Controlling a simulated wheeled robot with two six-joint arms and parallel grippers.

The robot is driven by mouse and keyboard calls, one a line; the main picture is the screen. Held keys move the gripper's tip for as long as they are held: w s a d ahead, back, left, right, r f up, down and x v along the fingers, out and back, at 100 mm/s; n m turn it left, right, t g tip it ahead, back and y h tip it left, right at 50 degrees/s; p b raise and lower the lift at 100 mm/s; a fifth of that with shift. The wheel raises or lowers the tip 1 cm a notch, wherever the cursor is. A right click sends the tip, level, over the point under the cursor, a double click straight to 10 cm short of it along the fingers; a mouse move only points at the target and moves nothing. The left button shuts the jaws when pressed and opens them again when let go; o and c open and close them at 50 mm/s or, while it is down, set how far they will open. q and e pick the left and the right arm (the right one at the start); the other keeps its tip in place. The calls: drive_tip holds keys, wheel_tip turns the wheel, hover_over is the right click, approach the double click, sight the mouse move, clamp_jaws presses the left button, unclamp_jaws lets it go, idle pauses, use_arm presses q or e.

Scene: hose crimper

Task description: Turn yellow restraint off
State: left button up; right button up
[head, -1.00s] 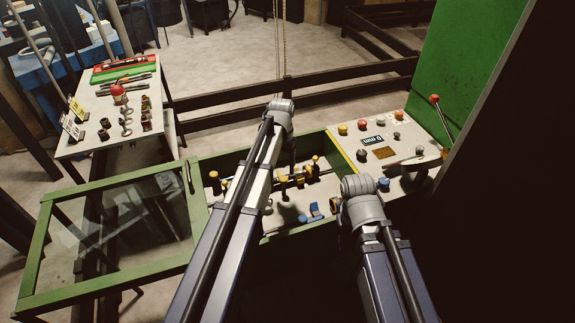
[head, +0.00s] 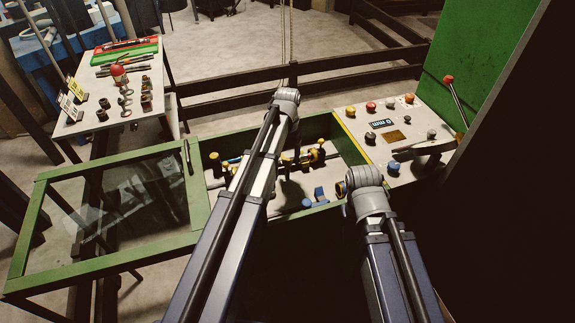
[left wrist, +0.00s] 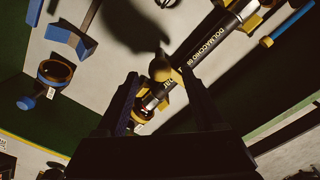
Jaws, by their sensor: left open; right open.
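A black hose (left wrist: 215,45) with white lettering lies in yellow holders (left wrist: 162,93) inside the green-walled crimper box (head: 357,150). In the head view, my left arm covers part of the box. A yellow-topped post (head: 214,158) stands at the box's left. My right gripper is hidden below its wrist.
A control panel (head: 396,136) with coloured buttons and a red-tipped lever (head: 449,80) is at the right. The glass lid (head: 115,208) lies open at the left. A blue bracket (left wrist: 72,38) and a blue-mounted ring (left wrist: 55,72) sit near my left gripper.

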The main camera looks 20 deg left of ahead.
use_arm(q)
wheel_tip(320, 180, down, 2)
drive_tip(key=shift+f+b, duration=0.1)
drive_tip(key=shift+b, duration=0.5)
clamp_jaws()
idle(1.0)
